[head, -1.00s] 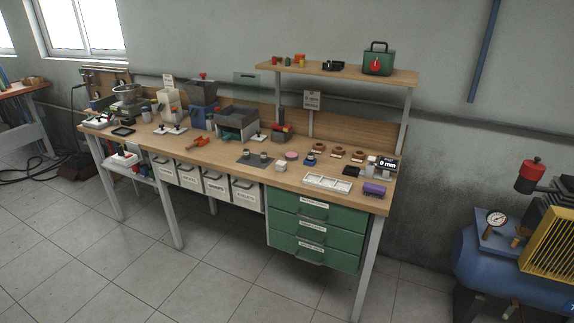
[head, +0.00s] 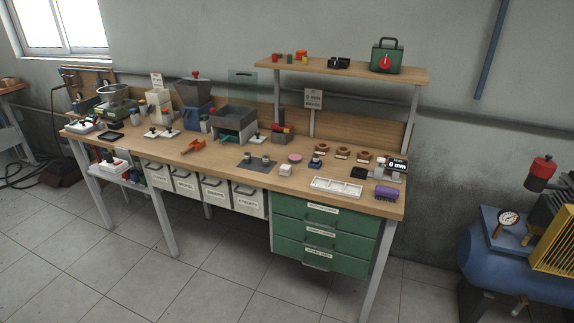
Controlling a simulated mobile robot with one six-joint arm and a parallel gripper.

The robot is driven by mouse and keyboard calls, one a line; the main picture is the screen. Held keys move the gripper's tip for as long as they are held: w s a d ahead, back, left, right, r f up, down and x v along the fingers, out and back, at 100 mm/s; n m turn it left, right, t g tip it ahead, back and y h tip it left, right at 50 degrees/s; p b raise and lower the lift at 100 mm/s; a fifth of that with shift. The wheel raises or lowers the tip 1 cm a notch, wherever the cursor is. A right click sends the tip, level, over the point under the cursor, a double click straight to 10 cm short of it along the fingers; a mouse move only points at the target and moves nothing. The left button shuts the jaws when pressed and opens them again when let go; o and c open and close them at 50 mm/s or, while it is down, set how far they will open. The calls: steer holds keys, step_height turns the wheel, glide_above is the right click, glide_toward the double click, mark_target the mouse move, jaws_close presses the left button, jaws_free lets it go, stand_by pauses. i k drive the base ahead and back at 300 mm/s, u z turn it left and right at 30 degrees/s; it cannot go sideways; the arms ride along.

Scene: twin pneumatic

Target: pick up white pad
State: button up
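A small white block (head: 285,169), which looks like the white pad, lies on the wooden workbench (head: 225,168) near its front edge, right of the middle. It sits just right of a dark grey mat (head: 258,163) with small metal pieces on it. A round pink pad (head: 295,158) lies just behind it. My gripper is not in view.
A white compartment tray (head: 337,187), a black pad (head: 358,173) and a purple block (head: 386,193) lie to the right. Green drawers (head: 322,237) are under the bench. A blue compressor tank (head: 500,255) stands at right. Tiled floor before the bench is clear.

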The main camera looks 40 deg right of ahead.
mark_target(285, 170)
steer(key=z, duration=0.3)
steer(key=i, duration=1.25)
steer(key=u, duration=0.45)
